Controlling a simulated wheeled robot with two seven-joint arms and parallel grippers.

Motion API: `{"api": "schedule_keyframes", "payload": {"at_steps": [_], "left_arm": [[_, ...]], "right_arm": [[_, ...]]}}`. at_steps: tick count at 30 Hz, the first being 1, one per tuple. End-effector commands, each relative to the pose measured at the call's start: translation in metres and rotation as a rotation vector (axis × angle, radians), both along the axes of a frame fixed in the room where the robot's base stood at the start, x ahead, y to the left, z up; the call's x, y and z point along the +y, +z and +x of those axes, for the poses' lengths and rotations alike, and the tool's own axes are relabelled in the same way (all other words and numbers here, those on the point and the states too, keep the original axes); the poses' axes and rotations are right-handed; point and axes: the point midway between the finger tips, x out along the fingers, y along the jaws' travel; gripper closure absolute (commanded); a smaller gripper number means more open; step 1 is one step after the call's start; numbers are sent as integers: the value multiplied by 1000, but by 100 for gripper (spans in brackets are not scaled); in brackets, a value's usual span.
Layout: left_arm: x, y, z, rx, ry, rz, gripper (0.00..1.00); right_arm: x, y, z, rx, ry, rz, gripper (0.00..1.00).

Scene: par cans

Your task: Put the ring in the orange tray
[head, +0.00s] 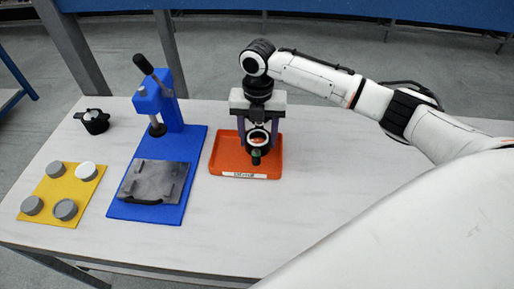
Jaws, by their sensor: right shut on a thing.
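The orange tray (216,160) lies on the table right of the blue press, with a white label on its front edge. My right gripper (258,138) points down over the tray. It is shut on a dark ring (257,148), and orange shows through the ring's opening. A small dark green part shows at the ring's lower edge. I cannot tell whether the ring touches the tray floor or hangs just above it. My left gripper is not in view.
A blue press (154,103) with a black lever stands left of the tray, a grey metal block (155,181) on its base. A yellow mat (48,191) holds several round grey and white pieces. A small black object (95,122) stands behind. The table's right side is clear.

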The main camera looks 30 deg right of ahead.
Motion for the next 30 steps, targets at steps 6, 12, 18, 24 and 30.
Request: {"api": "schedule_keyframes", "payload": {"at_steps": [6,12,18,24,30], "left_arm": [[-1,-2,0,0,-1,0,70],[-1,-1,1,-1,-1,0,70],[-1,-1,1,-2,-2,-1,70],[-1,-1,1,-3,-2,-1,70],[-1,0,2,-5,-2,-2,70]], "right_arm": [[1,-36,0,1,-1,1,66],[0,-42,0,0,0,0,66],[0,-43,0,0,-1,0,66],[0,-45,-1,1,-1,1,28],[0,-45,-1,1,-1,0,28]]}}
